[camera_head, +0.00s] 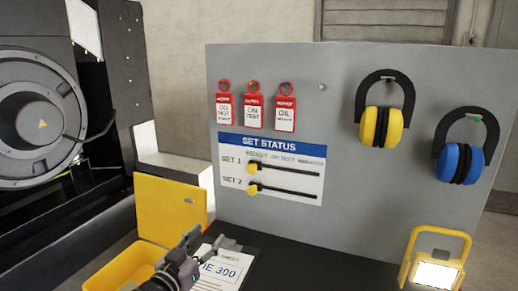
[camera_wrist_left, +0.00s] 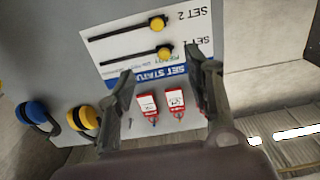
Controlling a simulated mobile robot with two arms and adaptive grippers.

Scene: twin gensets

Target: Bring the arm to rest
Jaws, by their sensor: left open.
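My left gripper (camera_head: 195,242) is low in the head view, above the dark bench and in front of the grey board, touching nothing that I can see. In the left wrist view its two fingers (camera_wrist_left: 160,65) are spread with nothing held between them. That view shows the board upside down, with the SET STATUS panel (camera_wrist_left: 150,35) beyond the fingers. The right finger partly covers one red tag. My right gripper is in neither view.
The grey board (camera_head: 350,180) carries red tags (camera_head: 254,108), yellow earmuffs (camera_head: 382,127) and blue earmuffs (camera_head: 460,163). An open yellow box (camera_head: 173,210) and a printed sheet (camera_head: 222,269) lie near my gripper. A yellow work lamp (camera_head: 435,272) stands right; a genset (camera_head: 40,120) is left.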

